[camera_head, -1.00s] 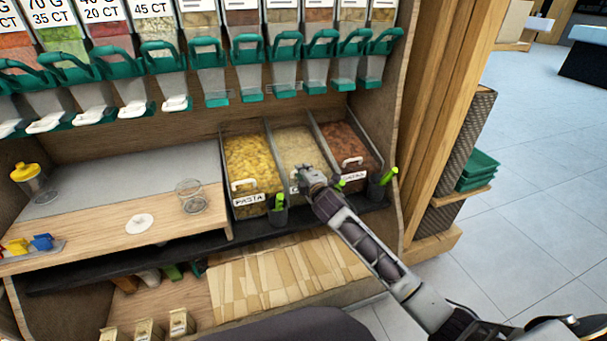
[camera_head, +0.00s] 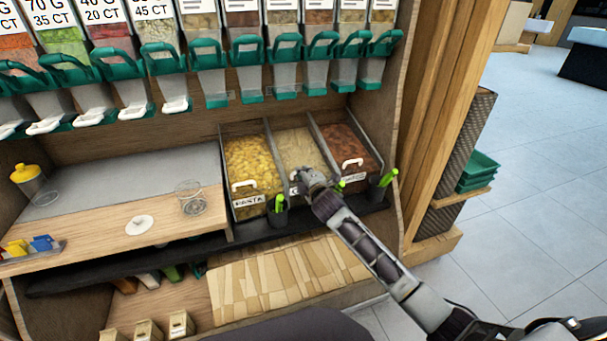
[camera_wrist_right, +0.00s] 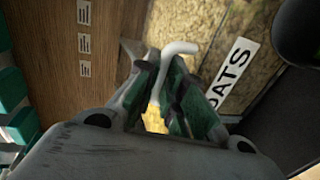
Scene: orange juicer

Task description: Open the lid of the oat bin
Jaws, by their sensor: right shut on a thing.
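The oat bin (camera_head: 296,146) is the middle one of three clear-lidded bins, holding pale oats. In the right wrist view its white label (camera_wrist_right: 232,72) reads "OATS". My right gripper (camera_head: 302,175) is at the front of this bin's lid. In the right wrist view the fingers of my right gripper (camera_wrist_right: 170,98) are shut on the white lid handle (camera_wrist_right: 178,50), whose upper end shows past the fingertips. The gripper and arm hide part of the bin's front in the head view. The lid looks closed or nearly so; I cannot tell exactly. My left gripper is not in view.
The pasta bin (camera_head: 252,165) stands left of the oat bin and a bin of reddish food (camera_head: 345,148) stands right. Dark holders with green-handled tools (camera_head: 278,212) hang at the front. A glass jar (camera_head: 190,197) stands on the wooden counter. Dispensers (camera_head: 283,70) hang above.

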